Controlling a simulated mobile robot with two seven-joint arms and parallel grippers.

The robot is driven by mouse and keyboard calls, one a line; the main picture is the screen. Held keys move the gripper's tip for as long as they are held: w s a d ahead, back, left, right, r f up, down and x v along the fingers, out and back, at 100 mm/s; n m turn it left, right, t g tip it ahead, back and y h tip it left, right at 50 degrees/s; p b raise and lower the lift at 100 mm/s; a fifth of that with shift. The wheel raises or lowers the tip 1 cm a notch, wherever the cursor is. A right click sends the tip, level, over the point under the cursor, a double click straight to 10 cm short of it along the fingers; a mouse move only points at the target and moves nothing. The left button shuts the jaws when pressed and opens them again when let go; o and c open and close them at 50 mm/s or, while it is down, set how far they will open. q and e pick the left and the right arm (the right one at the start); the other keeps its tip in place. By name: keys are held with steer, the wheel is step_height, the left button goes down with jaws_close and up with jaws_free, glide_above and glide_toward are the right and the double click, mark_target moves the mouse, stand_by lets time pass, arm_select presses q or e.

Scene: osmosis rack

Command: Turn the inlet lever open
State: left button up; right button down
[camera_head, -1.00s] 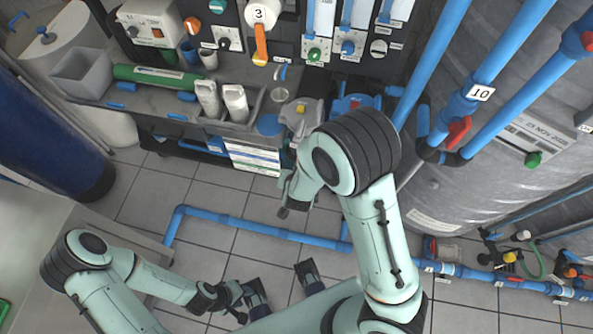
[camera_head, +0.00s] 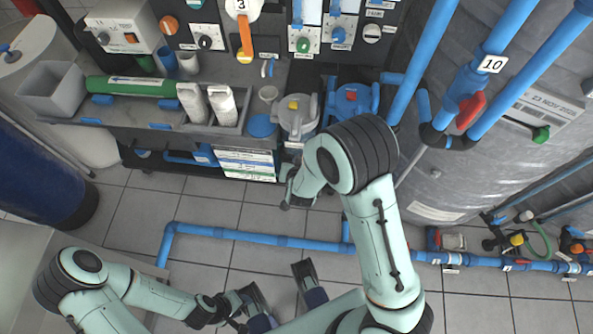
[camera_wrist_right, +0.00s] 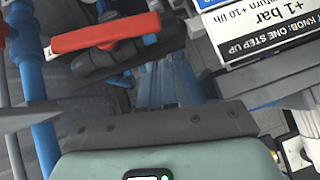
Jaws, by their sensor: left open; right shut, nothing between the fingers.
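A red lever handle (camera_wrist_right: 105,33) on a dark valve body lies across the upper left of the right wrist view, beside a blue pipe. No label on it is readable, so I cannot confirm it is the inlet lever. My right gripper (camera_wrist_right: 168,82) is shut and empty, just below and right of the red handle; I cannot tell whether they touch. In the head view my right gripper (camera_head: 291,190) is low in front of the rack, partly behind my arm, which hides that lever. My left gripper (camera_head: 277,284) is open and empty above the floor.
A printed card (camera_head: 246,164) hangs on the rack front, and its text shows in the wrist view (camera_wrist_right: 265,25). Another red lever (camera_head: 470,110) sits on the pipe labelled 10. An orange lever (camera_head: 246,38) hangs below label 3. A blue pipe (camera_head: 255,240) crosses the floor.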

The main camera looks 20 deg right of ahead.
steer(key=f, duration=0.3)
steer(key=shift+w+a+f+b, duration=0.1)
steer(key=shift+a+f+b, duration=0.15)
steer(key=shift+a+b, duration=0.15)
steer(key=shift+w+a+f+b, duration=0.3)
steer(key=shift+a+f, duration=0.25)
steer(key=shift+f, duration=0.25)
steer(key=shift+r, duration=0.1)
